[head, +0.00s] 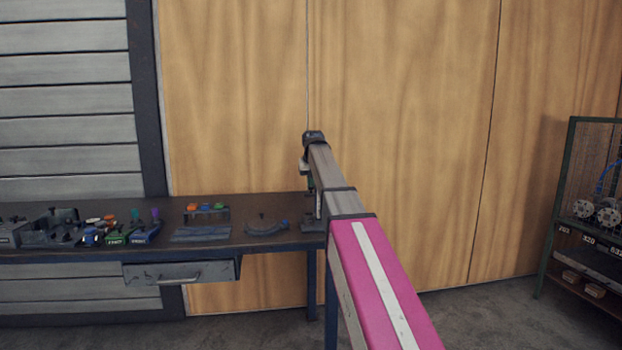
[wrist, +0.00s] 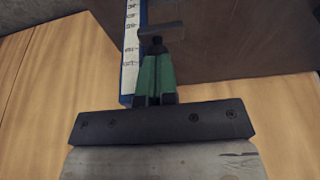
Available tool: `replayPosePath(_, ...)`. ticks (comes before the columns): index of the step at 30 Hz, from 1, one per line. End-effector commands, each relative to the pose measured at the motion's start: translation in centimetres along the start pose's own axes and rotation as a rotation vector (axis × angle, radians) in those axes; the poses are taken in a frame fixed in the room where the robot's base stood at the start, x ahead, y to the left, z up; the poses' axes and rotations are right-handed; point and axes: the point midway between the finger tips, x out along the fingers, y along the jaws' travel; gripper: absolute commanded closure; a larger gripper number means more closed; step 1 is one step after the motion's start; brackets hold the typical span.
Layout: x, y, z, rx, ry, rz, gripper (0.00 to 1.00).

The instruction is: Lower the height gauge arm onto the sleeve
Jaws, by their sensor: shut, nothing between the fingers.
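The height gauge's upright scale (wrist: 131,40), white with dark marks and a blue edge, stands just left of my fingers in the wrist view. A short grey bar (wrist: 163,32), which looks like the gauge arm, lies across just beyond the fingertips. My gripper (wrist: 155,55) has green fingers, shut with nothing between them; its tips are close to the bar, and I cannot tell whether they touch. In the head view my gripper (head: 310,184) is over the bench's right end, mostly hidden by my arm. The gauge base (head: 312,227) shows partly there. I cannot make out the sleeve.
The dark workbench (head: 225,247) runs along the wooden wall, with a drawer (head: 180,274) below. Several coloured tools (head: 120,232) stand on its left, and a round dark item (head: 263,225) lies left of the gauge. A mesh rack (head: 590,215) stands at far right.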

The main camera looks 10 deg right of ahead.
Motion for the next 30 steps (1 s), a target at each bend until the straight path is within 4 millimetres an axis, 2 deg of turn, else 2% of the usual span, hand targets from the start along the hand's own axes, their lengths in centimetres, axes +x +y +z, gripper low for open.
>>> replayPosePath(6,4.5,0.0,1.5,0.000,-0.004,0.000,1.00)
replayPosePath(12,6.7,0.0,2.1,0.000,-0.002,0.000,1.00)
replayPosePath(24,6.7,0.0,2.0,0.000,-0.003,0.000,1.00)
replayPosePath(30,4.7,0.0,0.8,0.000,0.002,0.000,1.00)
